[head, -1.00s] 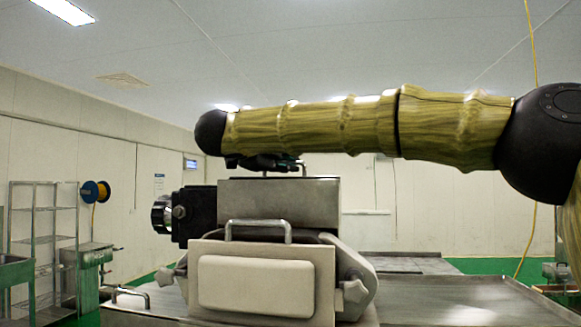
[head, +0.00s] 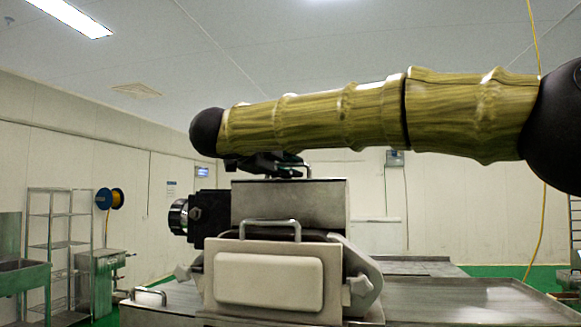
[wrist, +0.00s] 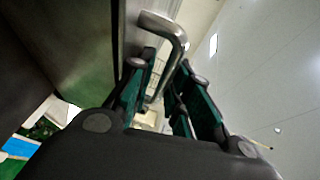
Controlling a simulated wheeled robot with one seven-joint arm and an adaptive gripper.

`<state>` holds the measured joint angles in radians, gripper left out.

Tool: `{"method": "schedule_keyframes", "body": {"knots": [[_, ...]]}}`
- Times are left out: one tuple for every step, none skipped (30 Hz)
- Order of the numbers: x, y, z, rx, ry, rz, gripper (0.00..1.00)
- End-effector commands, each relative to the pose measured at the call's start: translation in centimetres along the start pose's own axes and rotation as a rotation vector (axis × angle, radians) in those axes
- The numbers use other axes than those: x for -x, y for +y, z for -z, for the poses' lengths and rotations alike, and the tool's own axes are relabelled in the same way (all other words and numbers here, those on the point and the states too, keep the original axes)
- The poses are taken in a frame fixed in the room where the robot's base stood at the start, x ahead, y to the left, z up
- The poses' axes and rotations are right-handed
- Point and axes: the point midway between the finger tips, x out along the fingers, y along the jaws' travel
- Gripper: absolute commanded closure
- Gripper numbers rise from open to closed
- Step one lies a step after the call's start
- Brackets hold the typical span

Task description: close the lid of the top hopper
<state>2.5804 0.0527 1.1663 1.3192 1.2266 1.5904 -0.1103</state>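The top hopper (head: 288,206) is a grey metal box on top of the machine. I cannot clearly tell its lid's angle in the head view. My gripper (head: 290,169) is at the top of this box, partly hidden under my forearm. In the wrist view, a bent metal handle (wrist: 178,32) stands out beside a dark grey metal panel (wrist: 75,45), which seems to be part of the hopper or its lid. My gripper (wrist: 166,80) has its two green-padded fingers on either side of the handle, with a gap visible between them.
A pale front cover (head: 270,280) with a bar handle (head: 270,228) is below the hopper. A black motor unit (head: 205,217) juts out at its left. A flat metal table (head: 465,298) extends right. A shelf rack (head: 50,235) stands far left.

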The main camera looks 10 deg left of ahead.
Motion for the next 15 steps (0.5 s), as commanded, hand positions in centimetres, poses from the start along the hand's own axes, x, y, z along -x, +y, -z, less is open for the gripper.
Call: {"method": "schedule_keyframes", "body": {"knots": [[0.0,-0.1,0.1,-0.001,0.0,0.001,0.81],[0.0,-0.1,0.1,-0.001,0.0,0.001,0.81],[0.0,-0.1,0.1,-0.002,0.001,0.001,0.81],[0.0,-0.1,0.1,-0.002,0.001,0.001,0.81],[-0.1,-0.1,0.1,-0.002,0.001,0.001,0.81],[-0.1,-0.1,0.1,-0.002,0.001,0.001,0.81],[0.0,-0.2,0.1,-0.002,0.001,0.001,0.81],[0.1,-0.2,0.1,-0.002,0.001,0.002,0.81],[0.2,-0.2,0.1,-0.002,0.001,0.002,0.81],[0.4,-0.2,0.1,-0.002,0.0,0.002,0.81],[0.7,-0.2,0.1,-0.002,0.0,0.002,0.81],[1.1,-0.2,0.1,-0.002,0.0,0.002,0.81],[1.4,-0.2,0.1,-0.002,0.0,0.002,0.81],[1.9,-0.2,0.1,-0.002,0.0,0.002,0.81],[2.5,-0.2,0.1,-0.001,0.0,0.003,0.81]]}}
